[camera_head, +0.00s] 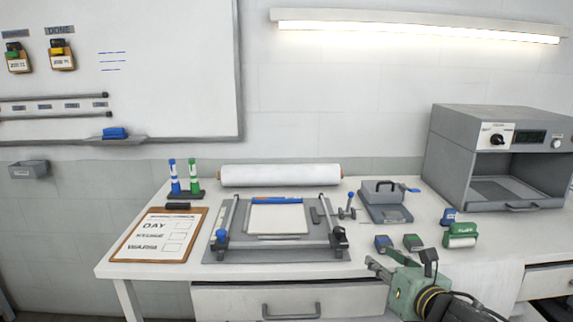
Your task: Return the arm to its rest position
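My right gripper (375,265) reaches in from the lower right, in front of the white bench. Its green wrist housing (408,288) and cables show. The fingers point up and left over the front edge of the bench, and nothing is visibly held. The finger gap is too small and side-on to judge. My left gripper is not in view.
The bench (140,268) holds a press frame (220,254), a clipboard (155,248), a white roll (280,175), a grey device (385,212), small coloured blocks (413,242) and a grey oven (450,160). A drawer (240,300) sits below the bench top.

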